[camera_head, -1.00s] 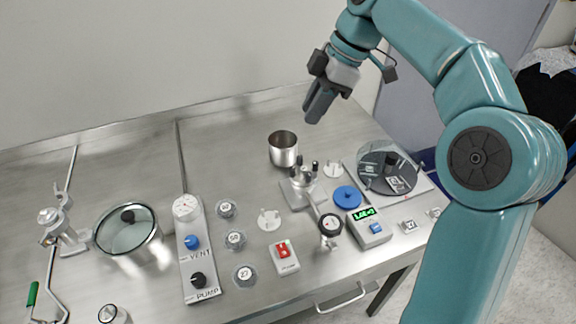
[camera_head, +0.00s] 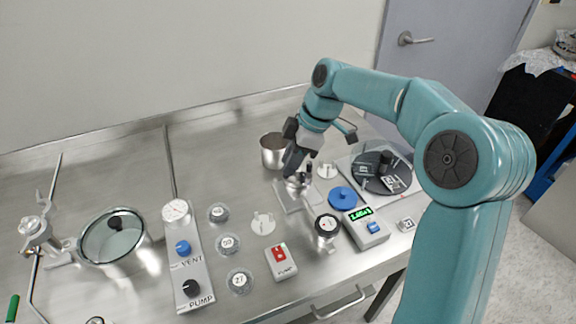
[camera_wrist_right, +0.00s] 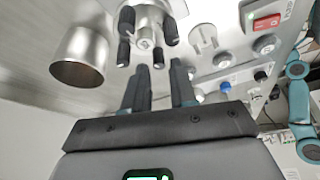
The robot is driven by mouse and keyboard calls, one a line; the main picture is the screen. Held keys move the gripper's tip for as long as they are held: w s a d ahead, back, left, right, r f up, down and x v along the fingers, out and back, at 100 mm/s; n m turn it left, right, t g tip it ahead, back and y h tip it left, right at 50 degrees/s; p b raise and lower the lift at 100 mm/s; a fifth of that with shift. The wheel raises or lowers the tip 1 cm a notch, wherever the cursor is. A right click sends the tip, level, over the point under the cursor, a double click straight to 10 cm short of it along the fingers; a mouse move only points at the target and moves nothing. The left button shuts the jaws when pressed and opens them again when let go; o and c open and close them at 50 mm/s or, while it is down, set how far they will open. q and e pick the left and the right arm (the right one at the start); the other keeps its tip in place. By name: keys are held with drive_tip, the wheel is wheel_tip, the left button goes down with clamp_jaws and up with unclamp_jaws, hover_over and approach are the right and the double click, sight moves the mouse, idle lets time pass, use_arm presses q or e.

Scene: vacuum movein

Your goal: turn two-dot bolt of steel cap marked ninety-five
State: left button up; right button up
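The steel cap (camera_head: 297,184) with several black-handled bolts sits on a flat metal base (camera_head: 290,202) in the head view, partly hidden by my right gripper (camera_head: 291,162). In the right wrist view the steel cap (camera_wrist_right: 146,28) is close, at the top, with its black bolt handles around it. A small label shows on it, but I cannot read its number or the bolts' dots. My right gripper (camera_wrist_right: 160,66) is open, its fingers apart and pointing at the cap. One black bolt handle (camera_wrist_right: 158,58) appears near the fingertips; contact is unclear. My left gripper is not in view.
A steel cup (camera_head: 273,152) stands behind the cap. A vent and pump panel (camera_head: 188,270) and a glass-lidded pot (camera_head: 112,240) are left.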

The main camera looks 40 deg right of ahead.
drive_tip(key=shift+x, duration=0.8)
clamp_jaws()
drive_tip(key=shift+f+m+t+b, duration=0.2)
drive_tip(key=shift+m+t+b, duration=0.1)
drive_tip(key=shift+m+b, duration=0.6)
drive_tip(key=m+h, duration=0.1)
drive_tip(key=m, duration=0.1)
drive_tip(key=shift+r+m+t, duration=0.15)
drive_tip(key=shift+m+t, duration=0.15)
drive_tip(key=shift+m, duration=0.1)
